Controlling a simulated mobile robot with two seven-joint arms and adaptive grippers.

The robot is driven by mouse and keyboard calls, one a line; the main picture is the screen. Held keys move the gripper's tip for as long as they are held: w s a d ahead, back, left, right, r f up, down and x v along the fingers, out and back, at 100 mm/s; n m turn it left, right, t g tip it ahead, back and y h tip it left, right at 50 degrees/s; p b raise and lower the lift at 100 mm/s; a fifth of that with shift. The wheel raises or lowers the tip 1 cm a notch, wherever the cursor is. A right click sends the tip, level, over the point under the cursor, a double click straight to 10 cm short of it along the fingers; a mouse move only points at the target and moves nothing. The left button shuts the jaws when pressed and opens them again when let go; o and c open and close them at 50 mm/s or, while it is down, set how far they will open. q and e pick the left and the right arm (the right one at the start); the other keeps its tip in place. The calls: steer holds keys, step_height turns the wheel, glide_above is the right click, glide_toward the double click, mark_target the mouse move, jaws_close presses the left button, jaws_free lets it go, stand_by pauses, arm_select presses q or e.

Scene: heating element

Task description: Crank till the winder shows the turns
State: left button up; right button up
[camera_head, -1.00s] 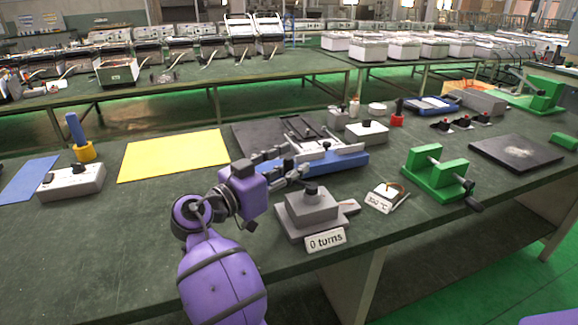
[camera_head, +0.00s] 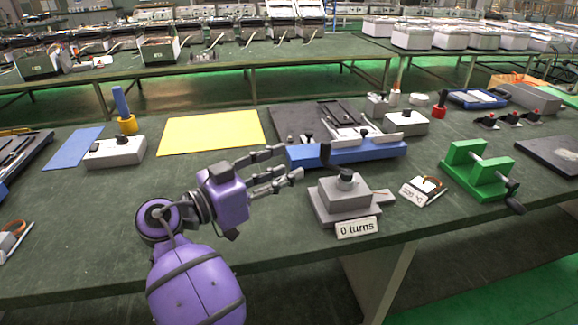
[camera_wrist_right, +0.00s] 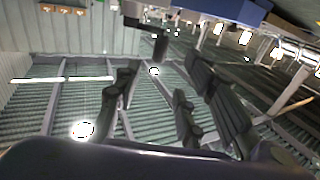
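A long blue fixture with a grey top (camera_head: 350,152) lies on the bench. A dark upright handle (camera_head: 325,153) shows at its left part; I take this for the winder's crank, but cannot be sure. In the right wrist view a blue body (camera_wrist_right: 225,10) with a dark handle (camera_wrist_right: 161,45) hangs beyond the fingers. A label reading "0 turns" (camera_head: 357,228) leans against a grey block with a black knob (camera_head: 347,197). My right gripper (camera_head: 290,163) is open and empty, its spread fingers pointing right, just left of the handle. The fingers (camera_wrist_right: 165,100) also show spread in the wrist view. My left gripper is out of view.
A green fixture with a dark handle (camera_head: 478,175) and a small labelled plate (camera_head: 420,192) stand to the right. A yellow mat (camera_head: 210,132) and a white box (camera_head: 116,152) lie to the left. The bench in front of the white box is clear.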

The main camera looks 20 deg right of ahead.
steer(key=shift+c, duration=0.5)
